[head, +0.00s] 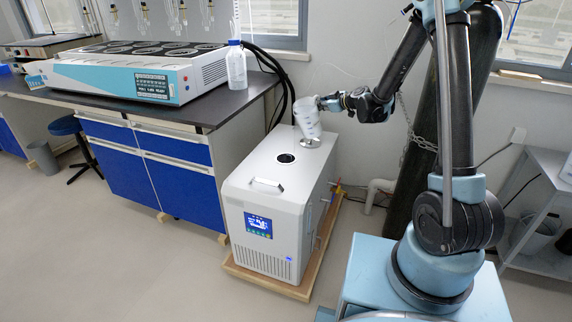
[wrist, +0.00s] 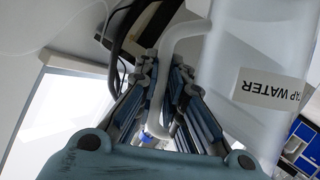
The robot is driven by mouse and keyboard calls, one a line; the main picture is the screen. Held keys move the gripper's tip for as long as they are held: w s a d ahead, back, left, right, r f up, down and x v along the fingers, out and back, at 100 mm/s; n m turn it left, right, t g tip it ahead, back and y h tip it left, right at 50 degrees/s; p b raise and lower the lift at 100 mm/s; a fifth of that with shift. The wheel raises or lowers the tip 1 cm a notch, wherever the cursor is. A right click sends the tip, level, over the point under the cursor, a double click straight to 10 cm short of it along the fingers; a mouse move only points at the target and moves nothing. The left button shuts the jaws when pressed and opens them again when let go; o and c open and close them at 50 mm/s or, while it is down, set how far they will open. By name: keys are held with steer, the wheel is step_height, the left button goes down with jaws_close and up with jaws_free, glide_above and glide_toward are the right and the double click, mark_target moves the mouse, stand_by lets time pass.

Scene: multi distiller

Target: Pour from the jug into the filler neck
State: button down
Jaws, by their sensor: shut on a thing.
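The jug (head: 306,118) is white and translucent, and looks slightly tilted over the rear of the chiller's top. My gripper (head: 327,103) is to its right, shut on its handle. In the wrist view the fingers (wrist: 165,110) close around the pale handle, and the jug's wall (wrist: 235,55) carries a "TAP WATER" label. The filler neck (head: 285,158) is a dark round opening in the chiller's top, in front of the jug and a little left. I cannot tell whether the jug's base touches the chiller. No stream of water shows.
The white chiller (head: 262,202) stands on a wooden base. A silver disc (head: 309,142) lies on its top below the jug. A bench to the left holds a heating unit (head: 140,72) and a white bottle (head: 236,66). A dark gas cylinder (head: 425,130) stands behind my arm.

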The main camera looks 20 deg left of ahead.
mark_target(314, 101)
steer(key=shift+s+a+r+n+t+p, duration=0.25)
steer(key=shift+s+r+n+p, duration=0.1)
steer(key=shift+s+p, duration=0.15)
steer(key=shift+s+a+r+n+t+p, duration=0.15)
steer(key=shift+s+r+n+t+p, duration=0.15)
steer(key=shift+s+p, duration=0.2)
stand_by(0.6)
steer(key=shift+s+a+r+n+p, duration=0.25)
steer(key=shift+s+n+p, duration=0.25)
steer(key=shift+p, duration=0.75)
stand_by(0.6)
steer(key=shift+s+a+r+n+t, duration=0.3)
steer(key=shift+s+r+n+t, duration=0.3)
steer(key=shift+n, duration=0.25)
stand_by(3.7)
